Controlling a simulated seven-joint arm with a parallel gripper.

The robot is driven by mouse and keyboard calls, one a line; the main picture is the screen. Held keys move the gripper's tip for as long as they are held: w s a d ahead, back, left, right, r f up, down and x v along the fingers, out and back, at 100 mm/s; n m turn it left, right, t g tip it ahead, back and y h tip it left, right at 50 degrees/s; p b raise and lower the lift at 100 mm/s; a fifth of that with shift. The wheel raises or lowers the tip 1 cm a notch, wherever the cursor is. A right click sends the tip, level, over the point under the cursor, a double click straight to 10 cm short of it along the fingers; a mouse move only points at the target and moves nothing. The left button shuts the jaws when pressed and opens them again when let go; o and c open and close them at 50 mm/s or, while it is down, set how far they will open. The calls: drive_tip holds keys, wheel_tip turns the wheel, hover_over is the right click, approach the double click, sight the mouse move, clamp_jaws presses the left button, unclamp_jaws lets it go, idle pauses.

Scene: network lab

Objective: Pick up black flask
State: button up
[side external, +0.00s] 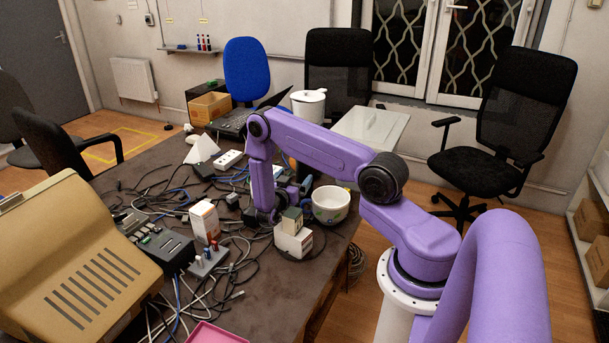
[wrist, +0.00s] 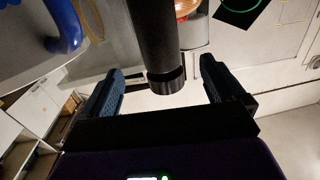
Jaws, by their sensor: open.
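A black cylinder, which looks like the black flask (wrist: 154,38), runs down from the top edge in the wrist view. Its near end lies between the two blue-padded fingers of my gripper (wrist: 158,72). Gaps show on both sides of it, and no contact is visible. My gripper is open. In the side external view my gripper (side external: 276,212) is low over the table, beside the small boxes and the white bowl; its fingers are hard to make out. I cannot pick out the flask there.
Near my gripper stand a patterned white bowl (side external: 331,204), a small box stack (side external: 293,238) and a white box (side external: 204,221). Cables and electronics crowd the table (side external: 262,318). A beige case (side external: 75,265) stands at left. The wrist view also shows a blue curved thing (wrist: 68,28).

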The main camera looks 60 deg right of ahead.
sight(303, 168)
drive_tip(key=d, duration=0.6)
drive_tip(key=shift+d, duration=0.25)
drive_tip(key=shift+w+d+f, duration=0.1)
drive_tip(key=shift+w+d, duration=0.1)
drive_tip(key=shift+d, duration=0.75)
drive_tip(key=shift+w+d+f, duration=0.1)
drive_tip(key=shift+w+d, duration=0.1)
drive_tip(key=shift+d, duration=0.75)
drive_tip(key=shift+w+d, duration=0.2)
drive_tip(key=shift+d, duration=0.75)
drive_tip(key=c, duration=1.5)
drive_tip(key=shift+r, duration=0.1)
drive_tip(key=shift+r, duration=0.1)
